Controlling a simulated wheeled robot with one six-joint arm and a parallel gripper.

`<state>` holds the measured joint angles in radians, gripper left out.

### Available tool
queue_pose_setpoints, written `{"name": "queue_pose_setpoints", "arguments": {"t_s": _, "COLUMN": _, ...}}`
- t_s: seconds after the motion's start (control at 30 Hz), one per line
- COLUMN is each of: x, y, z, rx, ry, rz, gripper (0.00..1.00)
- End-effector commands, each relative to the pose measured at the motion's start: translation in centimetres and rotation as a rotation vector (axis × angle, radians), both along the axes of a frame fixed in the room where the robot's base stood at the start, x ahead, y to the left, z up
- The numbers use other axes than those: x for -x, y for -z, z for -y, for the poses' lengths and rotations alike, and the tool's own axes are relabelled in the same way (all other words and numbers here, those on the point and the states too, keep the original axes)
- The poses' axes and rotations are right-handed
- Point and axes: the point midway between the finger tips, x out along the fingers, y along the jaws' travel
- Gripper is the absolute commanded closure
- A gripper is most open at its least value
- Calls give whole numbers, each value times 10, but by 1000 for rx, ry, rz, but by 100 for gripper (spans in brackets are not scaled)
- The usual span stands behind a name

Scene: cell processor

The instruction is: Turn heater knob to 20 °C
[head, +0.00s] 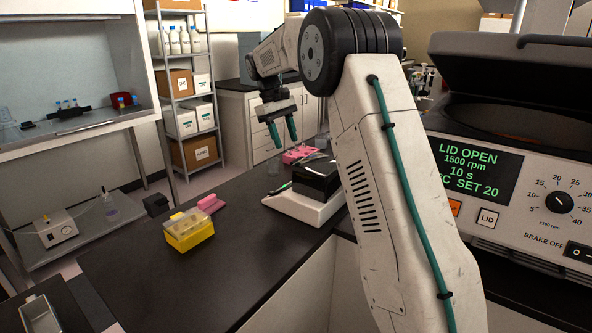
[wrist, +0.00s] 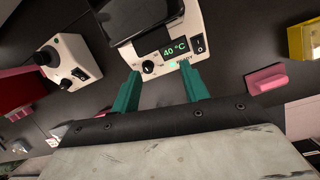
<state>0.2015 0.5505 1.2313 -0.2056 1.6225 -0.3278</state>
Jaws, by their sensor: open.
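The heater (head: 300,207) is a white unit with a black block on top, standing on the dark bench in the head view. In the wrist view its front panel (wrist: 195,25) shows a green display (wrist: 175,48) reading 40 °C. The small black heater knob (wrist: 149,67) with a white pointer is left of the display, and a black switch (wrist: 199,44) is right of it. My gripper (head: 283,132) is open and empty, above and behind the heater in the head view. In the wrist view its green fingers (wrist: 159,74) point toward the panel, apart from the knob.
A white device with a knob (wrist: 72,62) stands left of the heater in the wrist view. A yellow box (head: 188,230) and a pink block (head: 210,203) sit on the bench. A centrifuge (head: 520,190) with its lid open stands at right.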

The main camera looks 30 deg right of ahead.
Motion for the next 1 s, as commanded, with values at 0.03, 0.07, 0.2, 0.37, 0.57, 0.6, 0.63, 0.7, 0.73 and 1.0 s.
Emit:
{"name": "queue_pose_setpoints", "arguments": {"t_s": 0.03, "x": -14, "y": 16, "z": 11, "rx": 1, "ry": 0, "rz": -19, "gripper": 55}}
{"name": "queue_pose_setpoints", "arguments": {"t_s": 0.07, "x": -20, "y": 22, "z": 16, "rx": 2, "ry": 0, "rz": -29, "gripper": 55}}
{"name": "queue_pose_setpoints", "arguments": {"t_s": 0.2, "x": -40, "y": 48, "z": 33, "rx": 4, "ry": -6, "rz": -61, "gripper": 55}}
{"name": "queue_pose_setpoints", "arguments": {"t_s": 0.37, "x": -48, "y": 61, "z": 41, "rx": 4, "ry": -10, "rz": -76, "gripper": 55}}
{"name": "queue_pose_setpoints", "arguments": {"t_s": 0.57, "x": -39, "y": 84, "z": 46, "rx": 4, "ry": -10, "rz": -79, "gripper": 55}}
{"name": "queue_pose_setpoints", "arguments": {"t_s": 0.6, "x": -36, "y": 91, "z": 47, "rx": 4, "ry": -9, "rz": -81, "gripper": 55}}
{"name": "queue_pose_setpoints", "arguments": {"t_s": 0.63, "x": -34, "y": 95, "z": 48, "rx": 5, "ry": -9, "rz": -80, "gripper": 55}}
{"name": "queue_pose_setpoints", "arguments": {"t_s": 0.7, "x": -30, "y": 106, "z": 50, "rx": 5, "ry": -9, "rz": -80, "gripper": 55}}
{"name": "queue_pose_setpoints", "arguments": {"t_s": 0.73, "x": -28, "y": 110, "z": 50, "rx": 5, "ry": -9, "rz": -80, "gripper": 55}}
{"name": "queue_pose_setpoints", "arguments": {"t_s": 1.0, "x": -21, "y": 131, "z": 54, "rx": 5, "ry": -11, "rz": -77, "gripper": 55}}
